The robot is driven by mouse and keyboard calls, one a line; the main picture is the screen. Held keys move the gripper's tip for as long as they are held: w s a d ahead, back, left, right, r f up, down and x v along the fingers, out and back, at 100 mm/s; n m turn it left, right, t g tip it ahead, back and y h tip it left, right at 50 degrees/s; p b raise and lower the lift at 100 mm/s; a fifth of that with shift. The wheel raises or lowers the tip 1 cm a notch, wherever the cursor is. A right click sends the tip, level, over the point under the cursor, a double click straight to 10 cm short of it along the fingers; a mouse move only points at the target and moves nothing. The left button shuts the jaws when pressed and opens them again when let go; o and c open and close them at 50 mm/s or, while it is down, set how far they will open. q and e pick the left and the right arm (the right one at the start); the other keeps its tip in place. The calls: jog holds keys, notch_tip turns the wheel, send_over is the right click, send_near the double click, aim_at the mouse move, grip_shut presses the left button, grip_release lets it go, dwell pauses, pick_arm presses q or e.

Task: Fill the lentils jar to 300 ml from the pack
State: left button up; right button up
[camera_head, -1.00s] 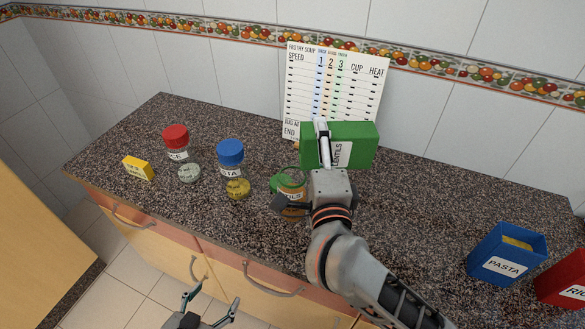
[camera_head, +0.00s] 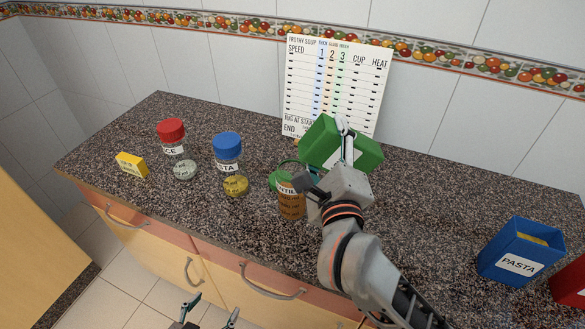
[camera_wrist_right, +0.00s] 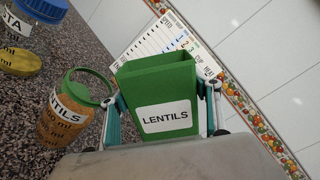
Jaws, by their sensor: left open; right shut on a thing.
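The lentils jar (camera_head: 291,205) stands on the counter with brown contents and a green-rimmed mouth. It also shows in the right wrist view (camera_wrist_right: 62,122); its exact level is too small to read. My right gripper (camera_head: 343,135) is shut on the green lentils pack (camera_head: 361,156). It holds the pack tilted, above and to the right of the jar. In the right wrist view the pack (camera_wrist_right: 165,88) sits between the two fingers, its open mouth at the top; its inside is not clear. My left gripper (camera_head: 205,312) is open and empty at the bottom edge, in front of the counter.
A blue pasta pack (camera_head: 518,262) and a red pack (camera_head: 572,283) stand at right. A chart (camera_head: 335,80) leans behind.

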jog(key=m+b, duration=0.1)
jog(key=f+m+b, duration=0.1)
jog(key=m, duration=0.1)
jog(key=shift+d, duration=0.2)
jog(key=shift+d+f+m+b, duration=0.1)
jog(key=shift+f+m+b, duration=0.15)
jog(key=shift+m+b, duration=0.75)
jog(key=shift+m, duration=0.3)
jog(key=shift+r, duration=0.1)
jog(key=shift+d+r, duration=0.1)
jog(key=shift+d+r+p, duration=0.5)
jog(key=shift+r+p, duration=0.05)
jog(key=shift+r, duration=0.1)
jog(key=shift+d+r+p, duration=0.85)
jog(key=shift+d+p, duration=0.05)
jog(key=shift+d, duration=0.05)
jog(key=shift+f, duration=0.1)
